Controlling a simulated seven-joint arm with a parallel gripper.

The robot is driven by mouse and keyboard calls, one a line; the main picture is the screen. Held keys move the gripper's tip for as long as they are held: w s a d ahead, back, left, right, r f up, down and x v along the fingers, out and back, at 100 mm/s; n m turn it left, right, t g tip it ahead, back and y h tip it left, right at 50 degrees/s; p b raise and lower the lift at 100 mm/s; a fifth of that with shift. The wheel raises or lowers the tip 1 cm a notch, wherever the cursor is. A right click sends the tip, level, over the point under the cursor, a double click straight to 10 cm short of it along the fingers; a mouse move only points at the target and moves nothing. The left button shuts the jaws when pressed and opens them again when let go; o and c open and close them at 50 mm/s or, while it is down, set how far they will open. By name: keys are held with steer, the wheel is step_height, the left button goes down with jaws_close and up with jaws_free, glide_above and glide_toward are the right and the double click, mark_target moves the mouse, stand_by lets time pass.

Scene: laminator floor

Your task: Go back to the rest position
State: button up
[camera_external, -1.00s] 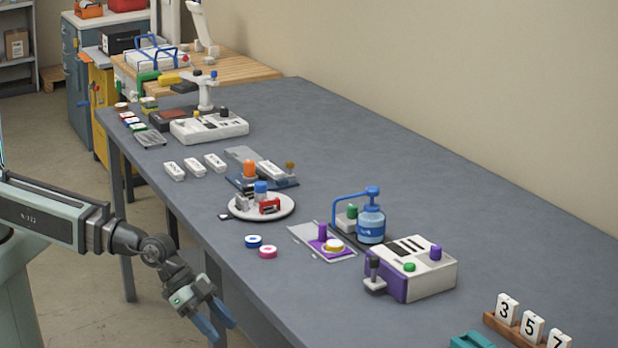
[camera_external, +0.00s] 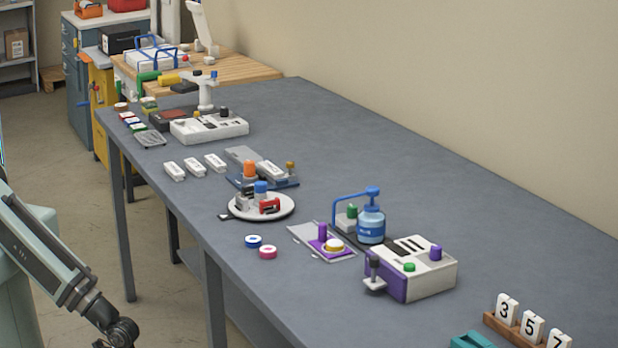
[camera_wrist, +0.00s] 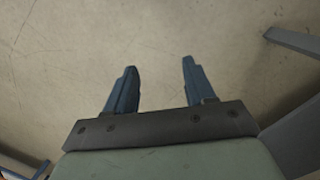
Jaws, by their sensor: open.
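My gripper (camera_wrist: 158,85) shows in the wrist view with its two blue fingers apart and nothing between them. Beneath it is bare floor (camera_wrist: 160,30). In the external view my arm hangs low at the lower left, off the near side of the table, and the gripper itself is out of that picture below the bottom edge.
The long grey table (camera_external: 420,170) carries a purple and white machine (camera_external: 412,272), a white round plate (camera_external: 284,207), a blue bottle (camera_external: 371,225) and a number rack (camera_external: 520,328). A table leg (camera_wrist: 292,42) shows at the wrist view's upper right. Floor left of the table is clear.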

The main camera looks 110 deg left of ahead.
steer(key=s+f+g, duration=0.2)
steer(key=s, duration=0.6)
steer(key=s+f+g, duration=0.3)
steer(key=s, duration=0.5)
steer(key=shift+s+a+n+y, duration=0.4)
steer(key=shift+a, duration=0.05)
